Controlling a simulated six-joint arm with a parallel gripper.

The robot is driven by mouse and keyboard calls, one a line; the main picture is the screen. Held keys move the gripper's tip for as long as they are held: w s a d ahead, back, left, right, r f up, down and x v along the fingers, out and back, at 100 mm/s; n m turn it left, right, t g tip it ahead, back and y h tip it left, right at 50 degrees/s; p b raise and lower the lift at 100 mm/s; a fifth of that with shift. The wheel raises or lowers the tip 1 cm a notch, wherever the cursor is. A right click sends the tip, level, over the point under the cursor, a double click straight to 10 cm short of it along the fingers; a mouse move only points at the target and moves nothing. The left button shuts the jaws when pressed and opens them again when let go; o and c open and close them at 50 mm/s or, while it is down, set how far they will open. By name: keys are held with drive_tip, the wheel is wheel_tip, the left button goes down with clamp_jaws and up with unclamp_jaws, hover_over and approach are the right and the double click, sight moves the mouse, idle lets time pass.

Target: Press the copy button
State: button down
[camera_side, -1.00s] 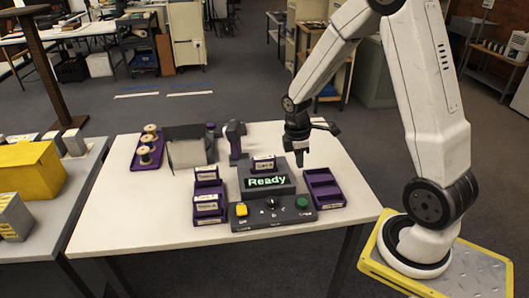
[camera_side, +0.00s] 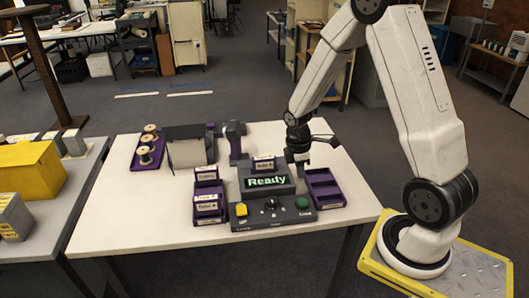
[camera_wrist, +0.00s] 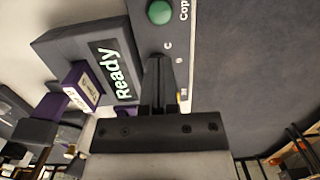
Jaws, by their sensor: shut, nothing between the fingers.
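The green button (camera_side: 302,203) sits at the right end of the dark control panel (camera_side: 258,218). In the wrist view the green button (camera_wrist: 160,12) is near the top edge, with lettering starting "Cop" beside it. My gripper (camera_side: 299,176) is shut and empty, above and behind the panel's right part. In the wrist view my gripper's fingers (camera_wrist: 158,62) point toward the green button, with a gap between them in the picture. The display (camera_side: 267,181) behind the panel reads "Ready".
A yellow button (camera_side: 241,210) and a knob (camera_side: 271,203) share the panel. An empty purple tray (camera_side: 324,188) stands close to the right, and purple trays with labelled boxes (camera_side: 207,204) to the left. The table front is clear.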

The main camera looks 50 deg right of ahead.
sight(302, 201)
drive_tip(key=shift+s+d+f, duration=0.1)
drive_tip(key=shift+s+f, duration=0.05)
drive_tip(key=shift+f, duration=1.5)
drive_tip(key=shift+s+d+f, duration=0.1)
drive_tip(key=shift+s+f, duration=0.05)
drive_tip(key=shift+f, duration=1.55)
drive_tip(key=shift+s+d+f, duration=0.1)
drive_tip(key=shift+s+f, duration=0.05)
drive_tip(key=shift+f, duration=1.5)
drive_tip(key=shift+f, duration=0.1)
drive_tip(key=shift+s+f, duration=0.1)
drive_tip(key=shift+f, duration=0.9)
drive_tip(key=shift+r, duration=0.15)
wheel_tip(302, 201, up, 14)
drive_tip(key=w, duration=0.1)
drive_tip(key=shift+w+a, duration=0.25)
drive_tip(key=shift+a, duration=0.15)
